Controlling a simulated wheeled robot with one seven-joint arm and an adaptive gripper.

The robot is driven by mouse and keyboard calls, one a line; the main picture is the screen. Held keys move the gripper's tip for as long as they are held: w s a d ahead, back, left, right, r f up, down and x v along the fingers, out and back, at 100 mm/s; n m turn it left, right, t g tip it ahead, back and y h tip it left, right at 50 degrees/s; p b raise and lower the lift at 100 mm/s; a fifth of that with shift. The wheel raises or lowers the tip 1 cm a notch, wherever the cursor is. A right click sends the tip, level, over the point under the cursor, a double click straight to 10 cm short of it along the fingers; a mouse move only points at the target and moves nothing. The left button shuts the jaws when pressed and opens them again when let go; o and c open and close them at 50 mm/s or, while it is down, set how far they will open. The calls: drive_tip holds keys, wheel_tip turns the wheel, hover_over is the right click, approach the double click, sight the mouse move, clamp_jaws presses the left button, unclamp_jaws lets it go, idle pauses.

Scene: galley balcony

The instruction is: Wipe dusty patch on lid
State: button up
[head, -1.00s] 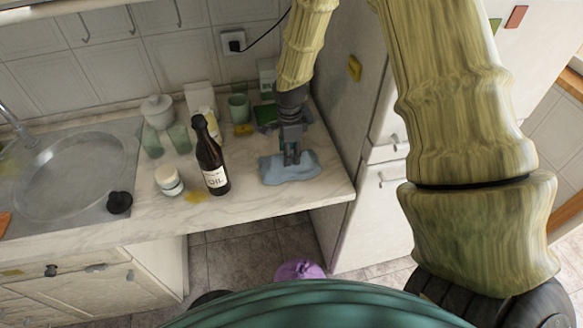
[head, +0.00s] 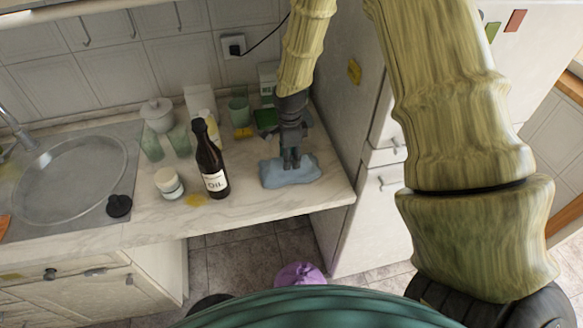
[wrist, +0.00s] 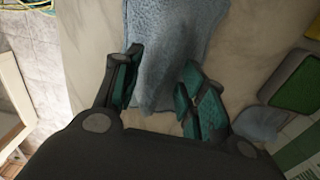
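A blue-grey cloth (head: 306,176) lies crumpled on the marble counter, near its right front corner. My gripper (head: 291,164) points down into it. In the wrist view the cloth (wrist: 185,30) rises in a bunched fold between the two fingers of my gripper (wrist: 160,92), which appear closed on it. A white lidded pot (head: 157,112) stands at the back near the sink, and a small black round lid-like piece (head: 119,205) lies at the sink's edge. I cannot make out a dusty patch on either.
A dark oil bottle (head: 210,165) stands left of the cloth, beside a white jar (head: 168,183) and a yellow stain (head: 196,200). Green glasses (head: 152,145), a green cup (head: 238,110) and a green item (head: 265,119) are behind. A tall cabinet (head: 350,150) bounds the right side.

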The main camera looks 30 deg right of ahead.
clamp_jaws()
drive_tip(key=shift+r+p, duration=2.5)
drive_tip(key=shift+r, duration=1)
